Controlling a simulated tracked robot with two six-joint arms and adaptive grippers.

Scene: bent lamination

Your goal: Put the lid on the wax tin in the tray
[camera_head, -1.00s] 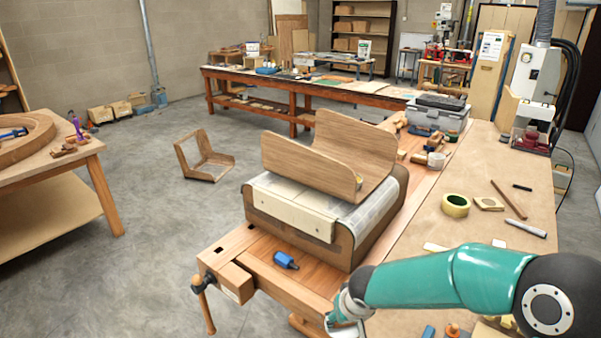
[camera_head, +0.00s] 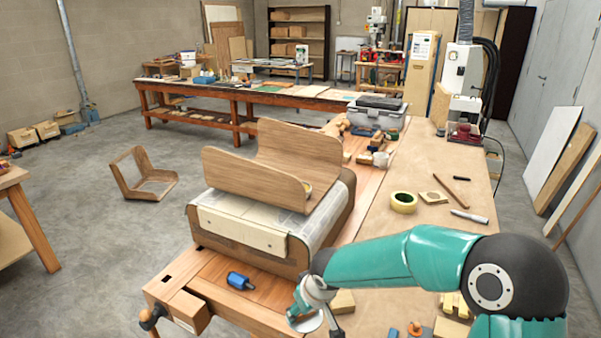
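My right arm comes in from the right, and its wrist end (camera_head: 312,300) hangs over the front of the workbench at the bottom of the view. The fingers there are too small and cut off to tell open from shut. A pale, flat round shape shows at the wrist end; I cannot tell whether it is a lid or part of my arm. A small round item (camera_head: 308,188) sits at the right end of the curved wooden piece; I cannot tell whether it is the wax tin. No tray is clearly recognisable. My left gripper is not in view.
A curved wooden piece (camera_head: 240,172) rests on a bending form (camera_head: 245,243) on the bench. A blue-handled tool (camera_head: 240,281) lies in front. Yellow tape (camera_head: 403,202) and a metal tube (camera_head: 469,216) lie on the board to the right, which has some clear surface.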

